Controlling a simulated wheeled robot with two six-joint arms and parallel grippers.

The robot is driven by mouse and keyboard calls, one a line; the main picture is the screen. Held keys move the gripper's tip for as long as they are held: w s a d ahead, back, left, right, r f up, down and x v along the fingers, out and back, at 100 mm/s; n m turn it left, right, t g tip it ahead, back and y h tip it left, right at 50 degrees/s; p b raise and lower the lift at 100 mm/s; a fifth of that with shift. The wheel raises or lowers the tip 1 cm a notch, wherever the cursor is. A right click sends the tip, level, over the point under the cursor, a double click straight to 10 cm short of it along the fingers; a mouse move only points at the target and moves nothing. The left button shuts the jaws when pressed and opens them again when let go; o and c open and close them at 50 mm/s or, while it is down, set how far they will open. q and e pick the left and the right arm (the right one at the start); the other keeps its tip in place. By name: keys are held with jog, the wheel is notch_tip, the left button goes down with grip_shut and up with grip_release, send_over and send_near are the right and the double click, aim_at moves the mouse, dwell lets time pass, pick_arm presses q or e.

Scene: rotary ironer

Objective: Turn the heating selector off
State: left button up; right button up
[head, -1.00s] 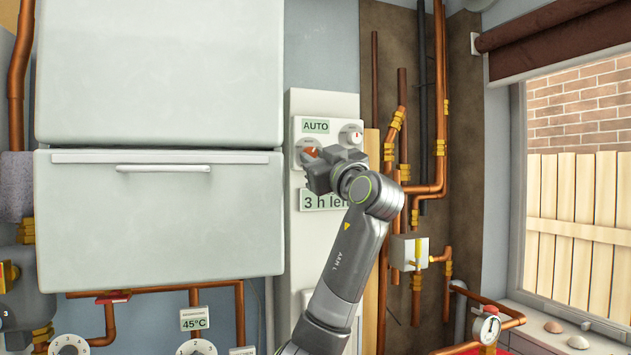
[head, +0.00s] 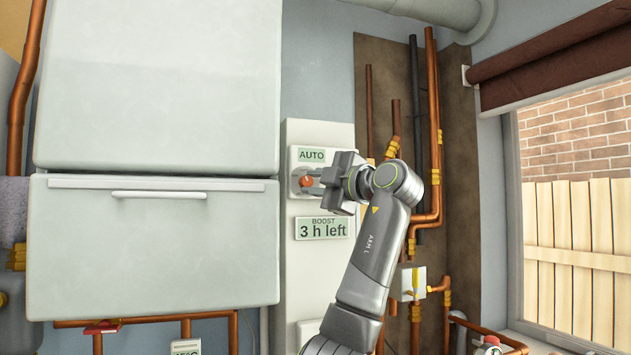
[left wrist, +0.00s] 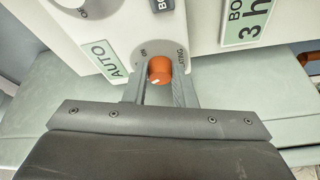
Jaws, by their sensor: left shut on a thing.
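The heating selector is an orange-red knob (head: 305,181) on a round grey dial, on the white control panel (head: 306,133). In the left wrist view the knob (left wrist: 160,69) has a small white mark, and the dial lettering reads "ON" and part of "HEATING". My left gripper (head: 314,182) comes from the right and is shut on the knob, with one finger on each side in the left wrist view (left wrist: 161,82). The rest of the dial lettering is hidden. My right gripper is not in view.
An "AUTO" plate (head: 311,155) sits above the knob and a "BOOST 3 h left" plate (head: 322,228) below. A large pale cabinet (head: 150,250) stands left, copper pipes (head: 436,150) right.

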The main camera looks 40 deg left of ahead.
pick_arm(q)
jog(key=n, duration=0.1)
jog(key=n+h+p, duration=0.1)
jog(key=n, duration=0.1)
jog(key=shift+r, duration=0.25)
jog(key=shift+n+h+p, duration=0.5)
jog(key=shift+n+h, duration=0.2)
jog(key=shift+n, duration=0.7)
jog(key=o, duration=1)
jog(key=s+d+r+b, duration=0.1)
jog(key=d+b, duration=0.1)
jog(key=d, duration=0.6)
jog(key=s+d+r+b, duration=0.1)
jog(key=d+b, duration=0.1)
jog(key=d, duration=0.7)
jog(key=shift+r, duration=0.25)
jog(key=shift+s, duration=0.1)
